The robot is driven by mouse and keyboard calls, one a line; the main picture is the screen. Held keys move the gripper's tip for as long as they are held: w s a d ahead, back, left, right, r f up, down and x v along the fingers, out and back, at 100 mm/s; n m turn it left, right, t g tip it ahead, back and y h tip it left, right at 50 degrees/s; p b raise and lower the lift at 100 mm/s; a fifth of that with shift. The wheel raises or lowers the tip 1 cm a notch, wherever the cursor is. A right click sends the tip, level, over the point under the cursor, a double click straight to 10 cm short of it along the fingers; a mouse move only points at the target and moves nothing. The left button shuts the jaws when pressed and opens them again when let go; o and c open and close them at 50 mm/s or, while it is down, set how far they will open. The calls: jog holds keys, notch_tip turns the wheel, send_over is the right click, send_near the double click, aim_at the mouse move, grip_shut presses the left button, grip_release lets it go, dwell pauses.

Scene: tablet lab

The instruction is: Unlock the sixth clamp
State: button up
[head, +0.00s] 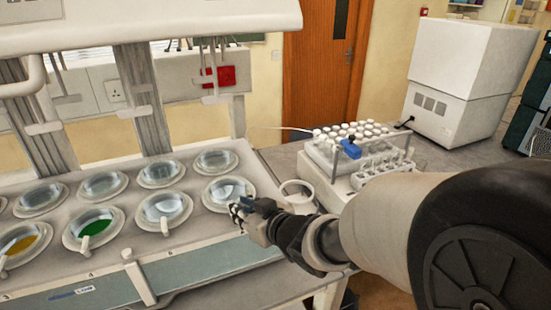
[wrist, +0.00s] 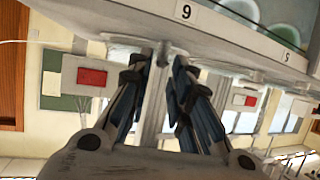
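My gripper (head: 245,208) is at the front right vessel (head: 228,190) of the white bench unit. Its blue and black fingers (wrist: 163,68) point at the unit's edge in the wrist view, one on each side of a narrow pale bar. A small pale end, which looks like a clamp lever (wrist: 163,48), sits between the fingertips. I cannot tell whether the fingers touch it. A label reading 9 (wrist: 185,12) is beside it; the wrist view looks upside down, so it may be a 6. In the head view my gripper hides this vessel's front.
Other vessels stand in two rows to the left, one with green liquid (head: 92,232) and one with yellow (head: 22,242). A white vial rack (head: 345,150) stands on the bench to the right. A white post (head: 137,275) rises at the unit's front.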

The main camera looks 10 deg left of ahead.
jog(key=shift+x, duration=1.45)
grip_shut()
